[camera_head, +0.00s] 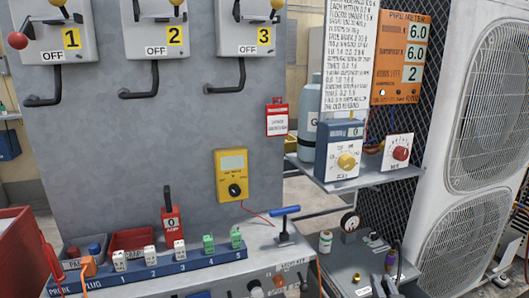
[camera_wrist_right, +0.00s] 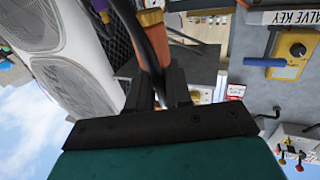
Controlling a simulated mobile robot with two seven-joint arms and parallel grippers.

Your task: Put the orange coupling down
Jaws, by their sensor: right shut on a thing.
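My right gripper (camera_wrist_right: 160,88) is shut on the orange coupling in the right wrist view. The part of the coupling inside the jaws is hidden. In the head view I cannot clearly make out the right gripper or the coupling among the small items at the lower right. My left gripper is not in view.
A grey panel with numbered levers stands behind a blue rack (camera_head: 150,272). A blue-handled valve (camera_head: 285,212) stands right of it. A grey shelf (camera_head: 350,180) carries a blue dial box (camera_head: 340,150). A large white condenser (camera_head: 470,150) stands at the right.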

